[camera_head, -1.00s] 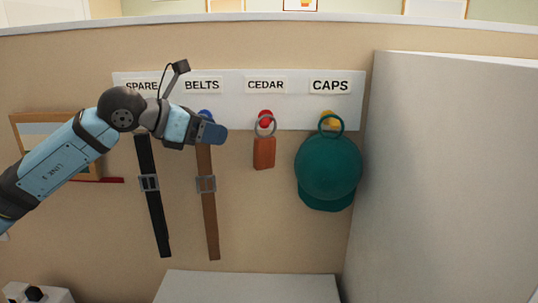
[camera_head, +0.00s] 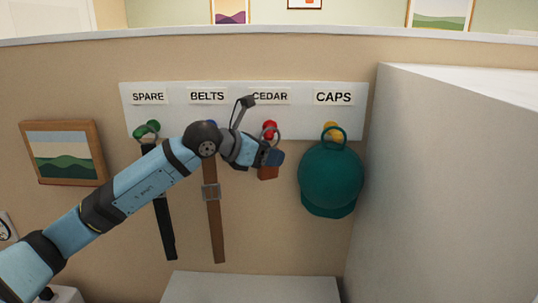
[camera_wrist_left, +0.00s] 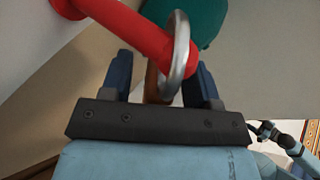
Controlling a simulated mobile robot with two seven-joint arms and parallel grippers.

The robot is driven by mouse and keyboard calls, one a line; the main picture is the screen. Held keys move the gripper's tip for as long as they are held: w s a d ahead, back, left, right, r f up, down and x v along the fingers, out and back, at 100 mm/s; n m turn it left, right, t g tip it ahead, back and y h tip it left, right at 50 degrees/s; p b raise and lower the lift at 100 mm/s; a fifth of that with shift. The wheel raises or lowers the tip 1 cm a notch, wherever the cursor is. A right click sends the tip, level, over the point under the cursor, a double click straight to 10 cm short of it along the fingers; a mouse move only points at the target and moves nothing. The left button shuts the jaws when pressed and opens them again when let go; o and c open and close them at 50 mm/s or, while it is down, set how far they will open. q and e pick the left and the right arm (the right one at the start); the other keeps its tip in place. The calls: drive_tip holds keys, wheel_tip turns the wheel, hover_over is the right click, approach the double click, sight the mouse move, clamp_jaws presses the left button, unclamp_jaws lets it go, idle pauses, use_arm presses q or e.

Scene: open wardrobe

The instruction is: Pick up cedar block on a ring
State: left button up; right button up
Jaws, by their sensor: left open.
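The cedar block (camera_head: 267,173) is a reddish-brown block hanging by a metal ring from the red peg (camera_head: 270,127) under the CEDAR label. My left gripper (camera_head: 273,157) is in front of it and hides most of the block and part of the ring. In the left wrist view, the open fingers (camera_wrist_left: 160,80) stand on either side of the ring (camera_wrist_left: 179,55) and a strip of the brown block (camera_wrist_left: 151,85). The red peg (camera_wrist_left: 130,28) passes through the ring. I cannot tell whether either finger touches the ring or block. My right gripper is not seen in the head view.
A teal cap (camera_head: 330,178) hangs on the yellow peg just right. A brown belt (camera_head: 213,225) and a black belt (camera_head: 165,228) hang to the left, partly behind my arm. A white panel (camera_head: 460,180) stands at the right, and a white surface (camera_head: 250,288) lies below.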

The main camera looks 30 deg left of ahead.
use_arm(q)
drive_tip(key=shift+w, duration=0.15)
drive_tip(key=c, duration=1)
clamp_jaws()
drive_tip(key=shift+r+b, duration=0.1)
drive_tip(key=shift+b, duration=0.25)
drive_tip(key=shift+s+d+r, duration=0.1)
drive_tip(key=shift+s, duration=0.25)
drive_tip(key=s+d+b, duration=0.2)
drive_tip(key=s+d, duration=0.1)
drive_tip(key=s, duration=0.5)
drive_tip(key=s+d+b, duration=0.2)
drive_tip(key=s+d, duration=0.2)
drive_tip(key=s, duration=0.3)
drive_tip(key=shift+s+d, duration=0.3)
drive_tip(key=shift+s, duration=0.05)
